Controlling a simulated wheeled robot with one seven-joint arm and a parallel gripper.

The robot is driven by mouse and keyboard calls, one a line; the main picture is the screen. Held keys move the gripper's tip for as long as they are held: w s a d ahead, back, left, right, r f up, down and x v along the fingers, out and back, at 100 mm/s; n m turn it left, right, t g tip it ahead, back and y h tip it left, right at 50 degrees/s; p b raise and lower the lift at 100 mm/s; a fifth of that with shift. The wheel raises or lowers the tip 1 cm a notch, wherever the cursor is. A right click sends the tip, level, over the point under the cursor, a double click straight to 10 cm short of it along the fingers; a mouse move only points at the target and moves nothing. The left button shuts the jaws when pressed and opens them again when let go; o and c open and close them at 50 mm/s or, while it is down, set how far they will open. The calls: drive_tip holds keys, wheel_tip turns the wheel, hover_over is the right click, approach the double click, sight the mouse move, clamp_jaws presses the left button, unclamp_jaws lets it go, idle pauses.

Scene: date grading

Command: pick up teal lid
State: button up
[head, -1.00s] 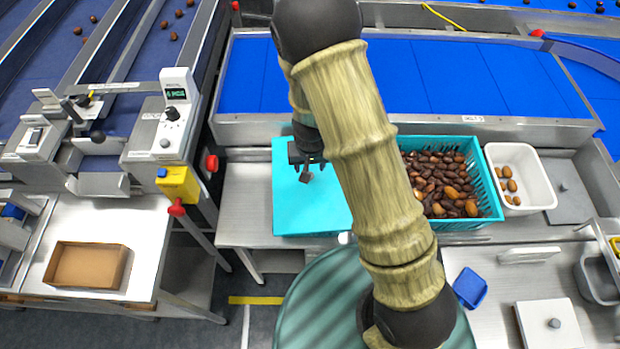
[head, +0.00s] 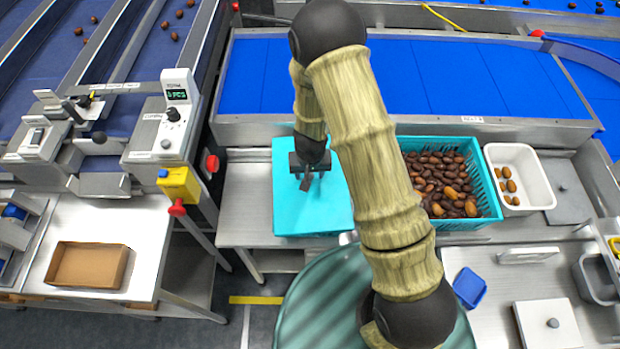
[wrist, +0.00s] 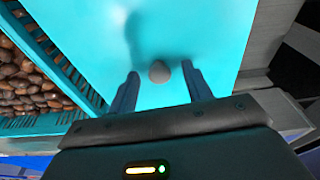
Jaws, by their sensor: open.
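The teal lid (head: 290,215) is a flat, bright sheet lying on the metal bench, left of the teal crate of dates. It fills much of the wrist view (wrist: 210,30). A small dark knob (wrist: 159,71) shows on it between my fingers. My gripper (head: 307,187) points down over the lid; in the wrist view my gripper (wrist: 163,88) has its two fingers apart, one on each side of the knob. I cannot tell whether the fingers touch the lid. My arm covers part of the lid's right side in the head view.
The teal crate (head: 485,180) full of brown dates stands right of the lid. A white tub (head: 540,185) with several dates is beyond it. The blue conveyor (head: 450,80) runs behind.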

sight(310, 175)
drive_tip(key=shift+c, duration=0.4)
clamp_jaws()
wheel_tip(310, 175, up, 10)
drive_tip(key=shift+p, duration=0.3)
drive_tip(key=shift+a, duration=0.1)
idle(0.6)
